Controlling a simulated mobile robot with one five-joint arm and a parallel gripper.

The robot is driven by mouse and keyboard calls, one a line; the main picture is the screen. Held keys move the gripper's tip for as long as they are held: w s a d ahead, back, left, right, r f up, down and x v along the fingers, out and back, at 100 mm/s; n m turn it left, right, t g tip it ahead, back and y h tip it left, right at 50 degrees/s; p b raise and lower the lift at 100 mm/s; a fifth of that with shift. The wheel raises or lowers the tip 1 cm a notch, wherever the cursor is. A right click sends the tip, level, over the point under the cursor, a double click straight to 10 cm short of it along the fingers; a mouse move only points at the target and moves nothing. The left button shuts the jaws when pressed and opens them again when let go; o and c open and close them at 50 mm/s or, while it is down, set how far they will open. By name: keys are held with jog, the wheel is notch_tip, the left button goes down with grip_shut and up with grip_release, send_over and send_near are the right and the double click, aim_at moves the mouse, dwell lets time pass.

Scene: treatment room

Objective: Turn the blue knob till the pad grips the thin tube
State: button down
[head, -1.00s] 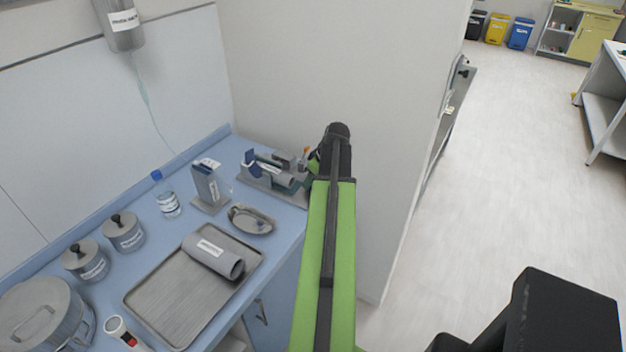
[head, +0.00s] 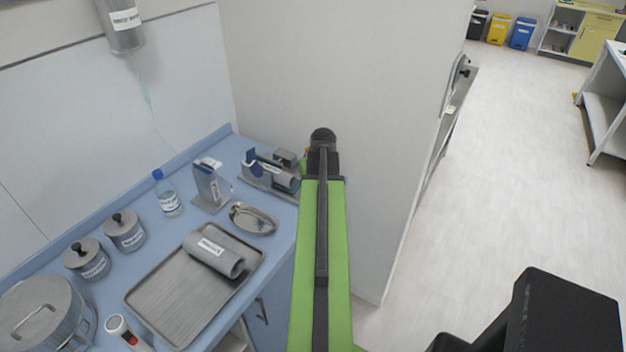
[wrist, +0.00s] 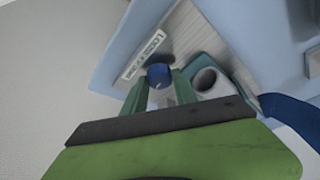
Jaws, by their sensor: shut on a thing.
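The blue knob (wrist: 158,74) shows in the wrist view between the two green fingers of my gripper (wrist: 159,84), which is shut on it. The knob sits next to a white label on the grey device (wrist: 183,32). In the head view the device (head: 256,181) stands at the right back of the blue counter, partly hidden by my arm. My gripper and the knob are hidden there. I cannot make out the thin tube or the pad clearly, nor whether they touch.
A hollow grey cylinder (wrist: 206,80) lies right of the knob, close to my right finger. A dispenser-like stand (head: 208,188), a kidney dish (head: 252,219) and a metal tray (head: 165,297) are on the counter. A wall (head: 330,85) rises close behind the device.

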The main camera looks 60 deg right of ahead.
dwell(0.3)
jog(key=c, duration=1)
grip_release()
jog(key=shift+r, duration=0.15)
jog(key=p+v, duration=1.6)
jog(key=v, duration=0.1)
jog(key=shift+a, duration=0.1)
